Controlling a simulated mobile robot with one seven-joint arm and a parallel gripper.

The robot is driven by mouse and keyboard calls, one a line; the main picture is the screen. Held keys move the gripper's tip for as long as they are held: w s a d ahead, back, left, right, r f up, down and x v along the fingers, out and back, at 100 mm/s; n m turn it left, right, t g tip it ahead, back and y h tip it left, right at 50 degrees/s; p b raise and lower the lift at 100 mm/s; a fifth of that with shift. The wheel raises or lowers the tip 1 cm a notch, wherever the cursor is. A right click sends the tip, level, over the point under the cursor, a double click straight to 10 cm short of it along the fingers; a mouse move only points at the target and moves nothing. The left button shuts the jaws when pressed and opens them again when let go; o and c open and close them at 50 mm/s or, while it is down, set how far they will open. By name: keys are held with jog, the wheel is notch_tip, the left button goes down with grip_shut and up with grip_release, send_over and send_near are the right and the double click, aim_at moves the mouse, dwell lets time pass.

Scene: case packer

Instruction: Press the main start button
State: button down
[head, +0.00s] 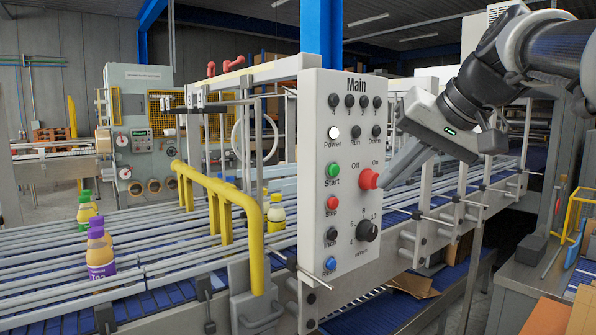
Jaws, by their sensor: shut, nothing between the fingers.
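The white control panel (345,100) headed "Main" faces me in the middle of the head view. The green button labelled Start (333,170) is on its left side, above the red stop button (332,203). A red Off/On knob (369,179) sticks out to the right of the green button. My gripper (384,184) reaches in from the upper right, shut and empty. Its fingertips appear right beside the red knob; I cannot tell whether they touch it. They are to the right of the green button and apart from it in the picture.
The white Power light (333,132) is lit. A black dial (367,231) and a blue button (331,263) sit lower on the panel. A yellow rail (222,190) stands left of it. Bottles, one purple-labelled (99,250), stand on the conveyor (160,290).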

aim_at(334, 170)
jog(key=w+a+p, duration=0.2)
jog(key=w+a, duration=0.3)
jog(key=w, duration=0.2)
dwell(0.3)
jog(key=shift+a, duration=0.1)
dwell(1.8)
jog(key=shift+w+a+p, duration=0.25)
jog(key=shift+w+p, duration=0.15)
jog(key=shift+p, duration=0.05)
